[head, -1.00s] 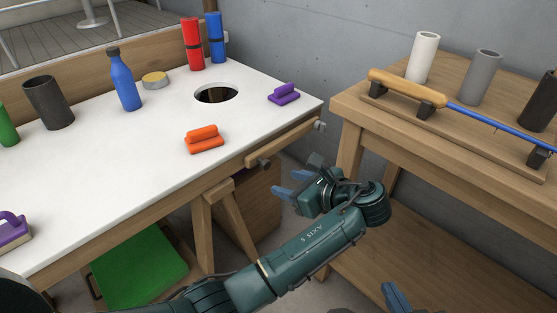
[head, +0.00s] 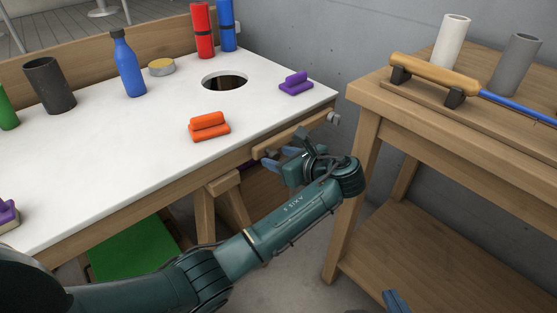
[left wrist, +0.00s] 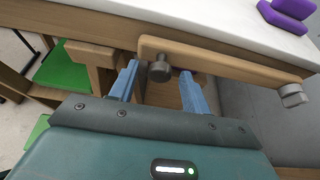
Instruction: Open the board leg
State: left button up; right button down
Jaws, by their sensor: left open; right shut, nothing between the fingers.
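The board leg (head: 295,135) is a wooden bar lying along the right edge of the white-topped board (head: 110,165). It also shows in the left wrist view (left wrist: 225,67), with a dark round knob (left wrist: 160,72) near its left end and a grey knob (left wrist: 292,96) at its right end. My left gripper (head: 279,158) is open at the near knob. In the left wrist view its blue fingers stand either side of that knob; contact cannot be told. Only a blue fingertip of my right gripper (head: 396,300) shows at the bottom; it is shut and empty.
An orange block (head: 209,127), a purple block (head: 296,83), a blue bottle (head: 127,65) and cylinders stand on the board around a round hole (head: 225,82). A wooden trestle (head: 222,185) is below. A wooden bench (head: 440,118) stands close on the right.

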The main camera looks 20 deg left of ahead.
pick_arm(q)
jog(key=shift+w+a+f, duration=0.15)
jog(key=shift+w+a, duration=0.1)
jog(key=shift+a, duration=0.1)
grip_shut()
dwell(0.4)
